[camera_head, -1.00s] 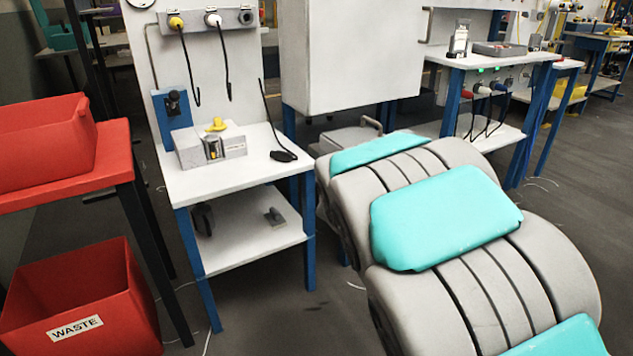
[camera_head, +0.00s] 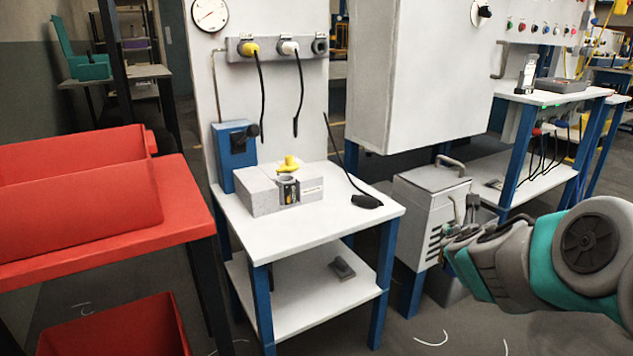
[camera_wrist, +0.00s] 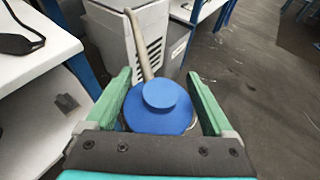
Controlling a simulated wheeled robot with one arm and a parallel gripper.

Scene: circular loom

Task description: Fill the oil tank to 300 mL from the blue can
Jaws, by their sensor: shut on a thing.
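In the wrist view my gripper (camera_wrist: 158,80) is shut on the blue can (camera_wrist: 162,112), with a green finger on each side. The can has a round blue top and a long beige spout that points away from the gripper. In the head view my arm comes in from the right, and the can cannot be made out there. A grey block (camera_head: 262,194) with a round opening and a dark front window sits on the white table; it looks like the oil tank. A yellow cap (camera_head: 289,164) is behind the opening. No oil level can be read.
The white table (camera_head: 345,205) also holds a black corded piece (camera_head: 366,201) and a blue box (camera_head: 236,146). A grey vented unit (camera_head: 421,205) stands right of it, near my arm. A red bench (camera_head: 150,220) with a red bin is at left.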

